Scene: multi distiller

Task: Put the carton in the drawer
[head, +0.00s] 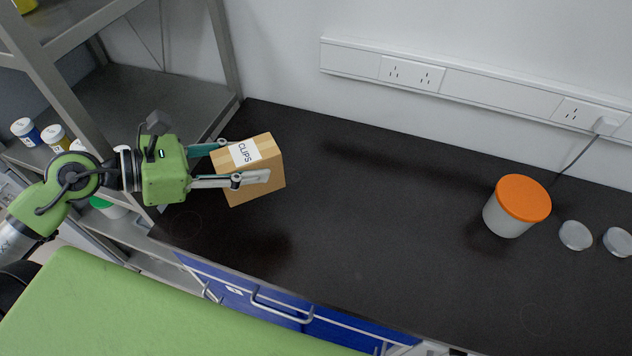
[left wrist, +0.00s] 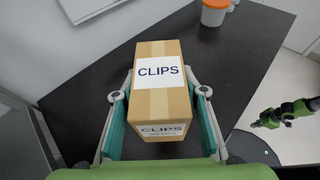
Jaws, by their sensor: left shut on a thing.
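The carton (head: 252,169) is a brown box with a white "CLIPS" label. It is between the fingers of my left gripper (head: 235,165), which is shut on it above the left end of the black worktop. In the left wrist view the carton (left wrist: 160,92) sits between both fingers. Blue drawer fronts (head: 270,302) with metal handles show under the worktop's front edge, partly hidden by my green body. I cannot see into any drawer. In the left wrist view my right gripper (left wrist: 262,122) is at the right edge, small and away from the carton; its jaws are unclear.
A white tub with an orange lid (head: 523,199) and two grey round lids (head: 575,235) stand at the right of the black worktop (head: 380,220). Metal shelves (head: 140,85) with jars stand at the left. The worktop's middle is clear.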

